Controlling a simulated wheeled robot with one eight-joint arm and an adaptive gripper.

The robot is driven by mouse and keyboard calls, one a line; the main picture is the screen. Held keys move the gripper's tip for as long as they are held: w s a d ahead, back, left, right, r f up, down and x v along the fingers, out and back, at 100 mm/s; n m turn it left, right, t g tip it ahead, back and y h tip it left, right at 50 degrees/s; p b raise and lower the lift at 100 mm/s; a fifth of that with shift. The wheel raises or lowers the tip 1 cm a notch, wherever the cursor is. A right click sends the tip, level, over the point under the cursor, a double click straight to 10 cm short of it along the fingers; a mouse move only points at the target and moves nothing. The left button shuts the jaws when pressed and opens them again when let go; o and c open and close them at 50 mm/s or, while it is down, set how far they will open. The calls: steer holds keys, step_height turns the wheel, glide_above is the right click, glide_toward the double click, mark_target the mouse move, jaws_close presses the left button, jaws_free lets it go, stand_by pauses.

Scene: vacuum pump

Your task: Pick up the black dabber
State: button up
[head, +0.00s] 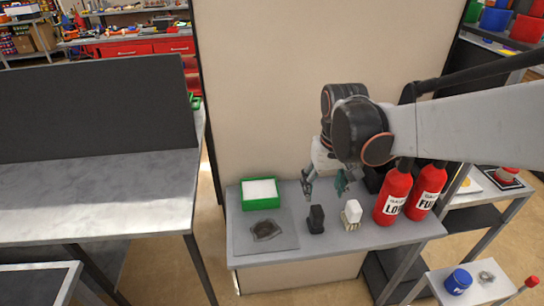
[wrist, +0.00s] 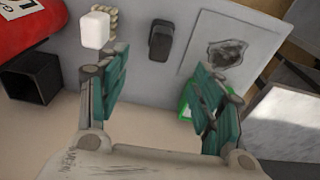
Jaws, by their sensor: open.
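The black dabber (head: 316,219) stands upright on the small grey table (head: 290,246), between a grey plate with a dark patch and a white-topped brush. In the wrist view the dabber (wrist: 161,40) lies ahead of the fingers, near the middle of the gap between them. My gripper (head: 325,184) hangs over the back of the table, behind and above the dabber. Its green-padded fingers (wrist: 165,100) are wide apart with nothing between them. The dabber is not touched by the gripper.
The white-topped brush (head: 352,213) stands close right of the dabber. Two red bottles (head: 393,194) stand further right. A green tray with a white pad (head: 260,204) is at the back left, behind the grey plate (head: 243,239). A beige panel (head: 265,90) rises behind the table.

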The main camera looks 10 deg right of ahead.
mark_target(317, 207)
steer(key=shift+w+f+g+p, duration=0.15)
steer(key=shift+w+g+p, duration=0.1)
steer(key=shift+w, duration=0.3)
steer(key=shift+w+f+g+p, duration=0.15)
steer(key=shift+w+p, duration=0.1)
steer(key=shift+w, duration=0.3)
steer(key=shift+w+f, duration=0.2)
steer(key=shift+f, duration=0.2)
step_height(317, 207, down, 8)
steer(key=shift+s+f+b, duration=0.1)
steer(key=shift+f+b, duration=0.05)
steer(key=shift+b, duration=1.1)
steer(key=shift+s+f+b, duration=0.2)
steer(key=shift+f+b, duration=0.2)
steer(key=shift+f, duration=0.5)
steer(key=shift+s+f+b, duration=0.15)
steer(key=shift+f+b, duration=0.3)
steer(key=shift+f, duration=0.45)
steer(key=shift+s+f+b, duration=0.2)
steer(key=shift+f+b, duration=0.2)
steer(key=shift+f, duration=0.5)
steer(key=shift+r, duration=0.1)
steer(key=c, duration=1.2)
